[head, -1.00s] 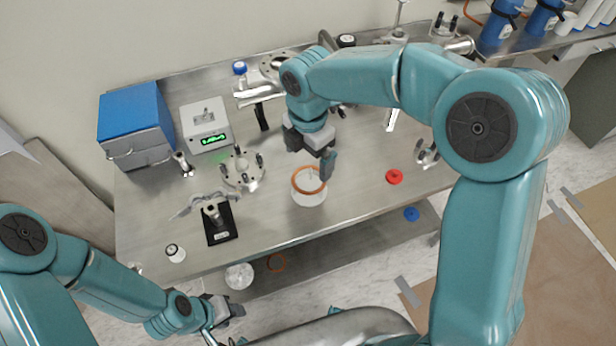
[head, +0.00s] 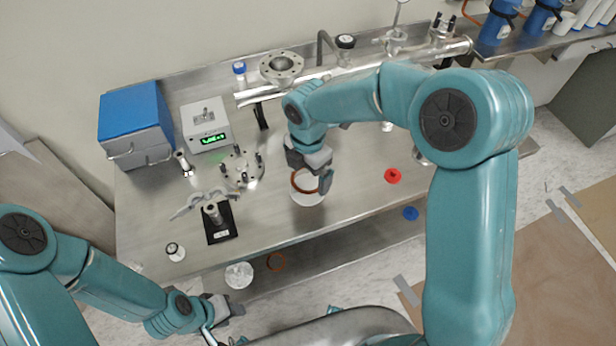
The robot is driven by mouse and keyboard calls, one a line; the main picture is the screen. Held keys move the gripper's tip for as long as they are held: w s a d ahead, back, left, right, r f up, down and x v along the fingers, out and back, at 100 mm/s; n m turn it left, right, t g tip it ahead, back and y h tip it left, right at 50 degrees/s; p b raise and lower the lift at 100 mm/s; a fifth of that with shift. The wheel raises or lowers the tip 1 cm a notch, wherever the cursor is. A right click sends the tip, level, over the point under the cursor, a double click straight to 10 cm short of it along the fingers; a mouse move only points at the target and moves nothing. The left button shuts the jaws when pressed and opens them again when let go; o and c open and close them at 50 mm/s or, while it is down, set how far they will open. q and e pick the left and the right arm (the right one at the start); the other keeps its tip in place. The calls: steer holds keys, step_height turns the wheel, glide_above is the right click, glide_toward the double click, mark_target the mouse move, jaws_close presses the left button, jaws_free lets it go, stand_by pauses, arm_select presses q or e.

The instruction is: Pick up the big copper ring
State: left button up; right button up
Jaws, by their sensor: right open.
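The big copper ring (head: 297,187) lies on a round white container (head: 307,200) on the steel bench. My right gripper (head: 322,182) is open and points down at the ring's right side, its fingers covering part of the ring. I cannot tell whether the fingers touch the ring. My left gripper (head: 222,318) is low at the front, below the bench's front edge, and its fingers are too small and turned to read.
A flange with upright bolts (head: 242,168) and a black-based fitting (head: 220,222) stand left of the container. A red cap (head: 392,176) and a blue cap (head: 410,213) are to the right. Steel pipework (head: 350,72) runs along the back.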

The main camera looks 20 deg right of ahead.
steer(key=shift+f, duration=0.2)
stand_by(0.3)
steer(key=c, duration=0.8)
steer(key=shift+r, duration=0.2)
